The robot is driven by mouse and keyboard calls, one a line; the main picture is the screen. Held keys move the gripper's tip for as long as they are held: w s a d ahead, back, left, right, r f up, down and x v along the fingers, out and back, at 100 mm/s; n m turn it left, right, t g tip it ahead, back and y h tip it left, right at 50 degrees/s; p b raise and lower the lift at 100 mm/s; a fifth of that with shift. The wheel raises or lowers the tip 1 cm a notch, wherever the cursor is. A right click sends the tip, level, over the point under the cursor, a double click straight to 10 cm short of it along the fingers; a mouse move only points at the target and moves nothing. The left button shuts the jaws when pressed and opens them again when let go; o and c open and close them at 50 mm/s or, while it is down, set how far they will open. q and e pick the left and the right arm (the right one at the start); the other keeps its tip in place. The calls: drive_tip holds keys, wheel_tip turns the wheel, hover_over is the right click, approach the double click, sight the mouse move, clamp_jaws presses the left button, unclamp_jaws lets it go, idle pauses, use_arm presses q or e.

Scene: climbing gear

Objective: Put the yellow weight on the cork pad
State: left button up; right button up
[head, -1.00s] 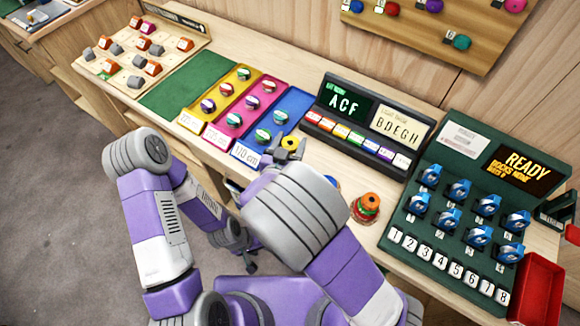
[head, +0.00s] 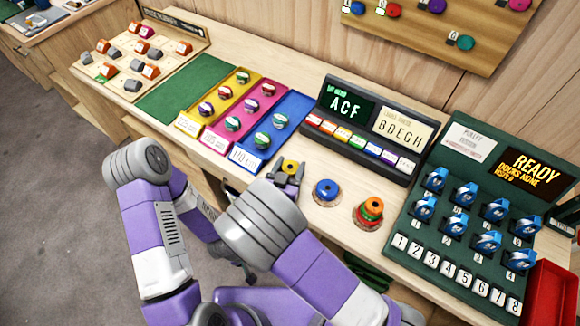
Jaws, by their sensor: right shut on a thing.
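The yellow weight (head: 290,165) is a small ring-shaped piece. My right gripper (head: 291,170) is shut on it near the table's front edge, just in front of the blue tray. A blue weight (head: 327,189) rests on a brown, cork-like pad (head: 326,203) to the right of the gripper. The held weight is apart from both pads. My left gripper (head: 246,270) is low below the table edge, dark and small, and its jaws are unclear.
Yellow, pink and blue trays (head: 284,118) with several round pieces lie to the left. A display console (head: 358,128) stands behind the pads. A green rack (head: 410,238) with blue devices and a red bin (head: 552,290) are at right.

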drive_tip(key=shift+f, duration=0.2)
drive_tip(key=o, duration=1.2)
drive_tip(key=shift+r, duration=0.15)
drive_tip(key=shift+r, duration=0.15)
drive_tip(key=p+v, duration=0.2)
drive_tip(key=v, duration=1)
